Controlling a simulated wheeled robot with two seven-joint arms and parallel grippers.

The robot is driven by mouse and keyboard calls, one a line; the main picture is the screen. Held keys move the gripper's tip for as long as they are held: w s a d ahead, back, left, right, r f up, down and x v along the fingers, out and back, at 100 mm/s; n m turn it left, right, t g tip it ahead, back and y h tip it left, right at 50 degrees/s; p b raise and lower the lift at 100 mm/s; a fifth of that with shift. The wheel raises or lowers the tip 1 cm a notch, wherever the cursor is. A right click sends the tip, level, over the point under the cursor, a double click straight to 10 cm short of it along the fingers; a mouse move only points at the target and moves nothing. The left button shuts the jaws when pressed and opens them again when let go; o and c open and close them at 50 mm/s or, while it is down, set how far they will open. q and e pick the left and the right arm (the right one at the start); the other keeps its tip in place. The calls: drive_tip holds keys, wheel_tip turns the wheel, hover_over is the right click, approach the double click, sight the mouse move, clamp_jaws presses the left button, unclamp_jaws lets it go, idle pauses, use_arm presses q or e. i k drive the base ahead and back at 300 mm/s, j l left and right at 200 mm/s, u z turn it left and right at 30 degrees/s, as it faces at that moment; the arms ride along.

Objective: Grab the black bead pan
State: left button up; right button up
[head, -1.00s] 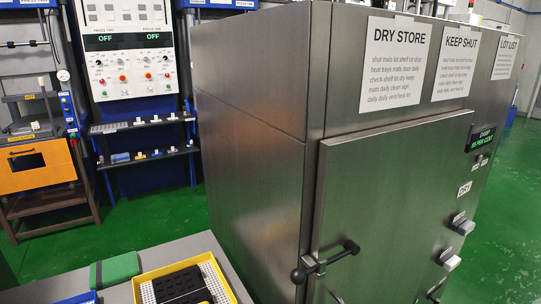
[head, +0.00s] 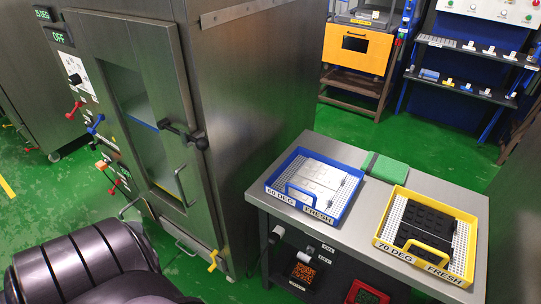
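A yellow-rimmed pan (head: 465,270) sits flat on the right part of the grey bench top. It has a white perforated base, black blocks (head: 428,219) in it, a yellow front handle and a label reading 70 DEG FRESH. To its left is a blue-rimmed pan (head: 273,184) with pale blocks, labelled 60 DEG FRESH. I see no separate pan that is itself black, and cannot tell whether the black blocks are beads. Neither of my grippers is in view, and nothing touches either pan.
A green pad (head: 386,169) lies on the grey bench (head: 330,222) behind and between the pans. A steel cabinet (head: 250,85) with a windowed door (head: 150,130) stands left of the bench. Behind are an orange unit (head: 357,47) and a shelf rack (head: 465,80). Green floor shows between.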

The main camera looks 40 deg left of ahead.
sight(308, 278)
drive_tip(key=u, duration=0.85)
